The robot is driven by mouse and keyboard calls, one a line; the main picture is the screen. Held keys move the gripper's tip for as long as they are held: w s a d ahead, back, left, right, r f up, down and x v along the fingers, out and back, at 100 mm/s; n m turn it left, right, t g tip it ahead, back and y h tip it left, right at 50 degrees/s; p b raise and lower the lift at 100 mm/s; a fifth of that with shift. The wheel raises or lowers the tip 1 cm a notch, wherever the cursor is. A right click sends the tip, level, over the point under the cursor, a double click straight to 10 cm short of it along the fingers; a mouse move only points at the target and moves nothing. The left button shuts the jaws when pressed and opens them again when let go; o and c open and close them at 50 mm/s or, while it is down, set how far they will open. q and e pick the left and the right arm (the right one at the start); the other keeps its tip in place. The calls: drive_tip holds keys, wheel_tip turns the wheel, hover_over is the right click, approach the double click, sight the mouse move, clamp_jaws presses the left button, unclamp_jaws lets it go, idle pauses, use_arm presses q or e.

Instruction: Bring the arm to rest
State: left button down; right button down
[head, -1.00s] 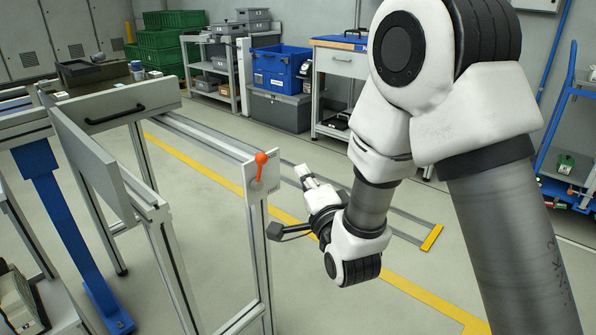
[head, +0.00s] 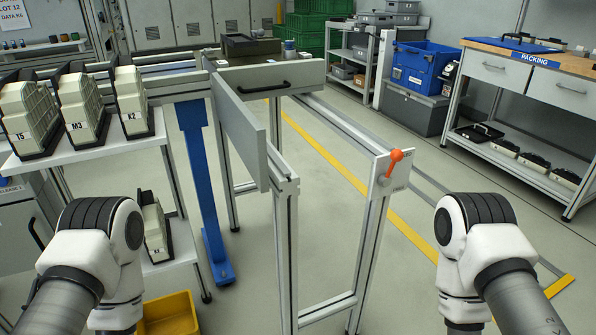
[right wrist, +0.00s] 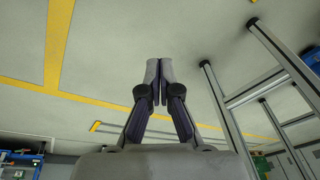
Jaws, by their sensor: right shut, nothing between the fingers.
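My right arm shows at the lower right of the head view, its forearm low and clear of the frame structure; its gripper is out of that view. In the right wrist view my right gripper (right wrist: 153,72) is shut with its fingertips together and nothing between them, above bare floor. My left arm shows at the lower left of the head view, and its gripper is out of sight. An orange lever (head: 396,161) on a white plate (head: 380,186) tops the frame post, left of my right arm and apart from it.
A metal frame (head: 290,230) with a grey panel stands in the middle. A shelf at left holds several labelled units (head: 85,108). A yellow bin (head: 170,314) is on the floor at lower left. A packing bench (head: 540,67) and blue crate (head: 418,68) are behind.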

drive_tip(key=s+n+g, duration=0.2)
drive_tip(key=s+n, duration=0.2)
drive_tip(key=n, duration=0.1)
wheel_tip(320, 180, up, 25)
drive_tip(key=p, duration=2.5)
drive_tip(key=shift+s+a+n, duration=0.15)
drive_tip(key=shift+a+n, duration=0.1)
drive_tip(key=shift+n, duration=0.05)
